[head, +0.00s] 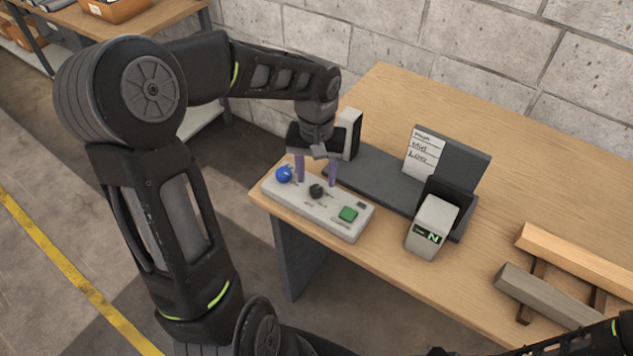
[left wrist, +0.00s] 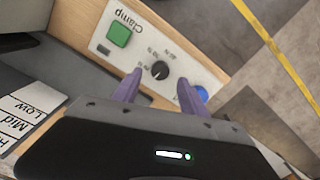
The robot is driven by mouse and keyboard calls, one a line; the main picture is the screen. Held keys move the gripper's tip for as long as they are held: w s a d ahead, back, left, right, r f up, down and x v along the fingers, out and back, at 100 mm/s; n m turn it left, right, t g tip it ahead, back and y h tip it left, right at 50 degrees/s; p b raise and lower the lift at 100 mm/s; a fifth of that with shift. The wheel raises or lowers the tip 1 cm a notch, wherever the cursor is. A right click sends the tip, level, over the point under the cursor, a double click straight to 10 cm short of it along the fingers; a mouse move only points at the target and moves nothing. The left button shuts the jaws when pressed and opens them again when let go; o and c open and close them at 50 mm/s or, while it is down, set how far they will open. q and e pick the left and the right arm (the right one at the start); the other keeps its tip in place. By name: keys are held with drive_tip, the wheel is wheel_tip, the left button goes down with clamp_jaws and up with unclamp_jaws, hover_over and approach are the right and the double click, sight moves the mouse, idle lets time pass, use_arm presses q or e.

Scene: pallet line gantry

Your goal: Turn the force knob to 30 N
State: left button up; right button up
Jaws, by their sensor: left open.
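The black force knob (head: 317,191) sits in the middle of a pale control panel (head: 300,207) near the table's left corner. It also shows in the left wrist view (left wrist: 160,70), upside down, with small N marks around it. A light pointer line on it seems to point to the lower left there; I cannot read the mark it meets. My left gripper (head: 317,184) is open, its purple fingers pointing down on either side of the knob, apart from it as far as I can tell. In the left wrist view my left gripper (left wrist: 161,80) has nothing between its tips but the knob.
A dark fixture (head: 374,180) with a card (head: 424,154) and a grey display unit (head: 432,226) stand behind and right. Wooden bars (head: 577,259) lie farther right.

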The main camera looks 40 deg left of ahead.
sight(316, 188)
use_arm(q)
drive_tip(key=shift+f, duration=1.8)
clamp_jaws()
